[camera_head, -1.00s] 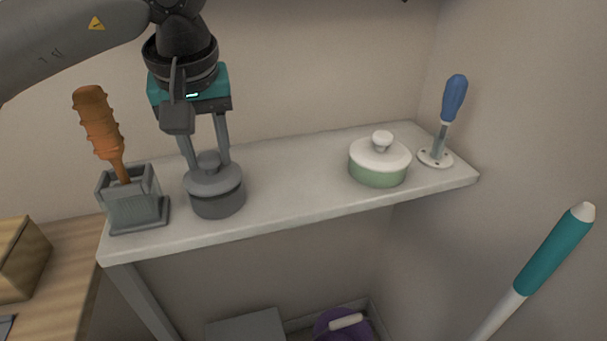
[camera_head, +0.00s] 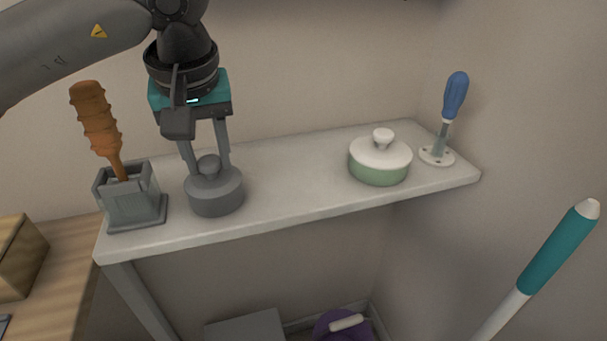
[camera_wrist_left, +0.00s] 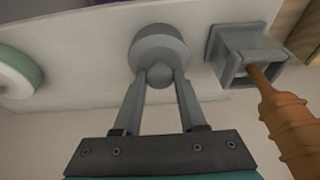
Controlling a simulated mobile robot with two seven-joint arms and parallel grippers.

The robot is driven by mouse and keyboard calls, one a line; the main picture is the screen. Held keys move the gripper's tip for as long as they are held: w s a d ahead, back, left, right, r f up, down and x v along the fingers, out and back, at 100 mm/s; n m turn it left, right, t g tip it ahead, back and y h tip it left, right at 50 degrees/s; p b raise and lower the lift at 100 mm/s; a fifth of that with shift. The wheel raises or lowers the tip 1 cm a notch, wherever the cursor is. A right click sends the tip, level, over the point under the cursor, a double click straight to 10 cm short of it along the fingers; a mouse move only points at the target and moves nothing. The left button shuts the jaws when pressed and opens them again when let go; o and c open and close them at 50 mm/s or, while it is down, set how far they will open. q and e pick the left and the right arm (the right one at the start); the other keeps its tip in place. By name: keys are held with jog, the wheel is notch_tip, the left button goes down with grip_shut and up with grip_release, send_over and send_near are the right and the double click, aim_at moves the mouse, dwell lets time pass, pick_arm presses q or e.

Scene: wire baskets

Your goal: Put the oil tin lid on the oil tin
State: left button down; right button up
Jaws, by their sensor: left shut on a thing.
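The grey oil tin (camera_head: 217,204) stands upright on the shelf at the left. Its grey lid (camera_head: 213,182), with a round knob, sits on top of it, and I see no clear gap between them. My left gripper (camera_head: 208,164) comes down from above and is shut on the lid's knob. In the left wrist view, the fingers (camera_wrist_left: 159,77) are on both sides of the knob, and the round lid (camera_wrist_left: 160,47) hides most of the tin. My right gripper is not in view.
A grey holder (camera_head: 136,209) with an orange-handled tool (camera_head: 96,120) stands close left of the tin. A green pot with a white lid (camera_head: 380,153) and a blue-handled tool (camera_head: 455,97) stand at the right. The shelf (camera_head: 290,185) is clear between.

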pick_arm(q)
jog(key=shift+c, duration=1.9)
grip_release()
jog(key=shift+r, duration=0.15)
jog(key=p+v, duration=0.5)
jog(key=v, duration=0.2)
jog(key=shift+s+r, duration=0.2)
jog(key=shift+r, duration=0.15)
jog(key=shift+r+p, duration=0.1)
jog(key=shift+p, duration=0.2)
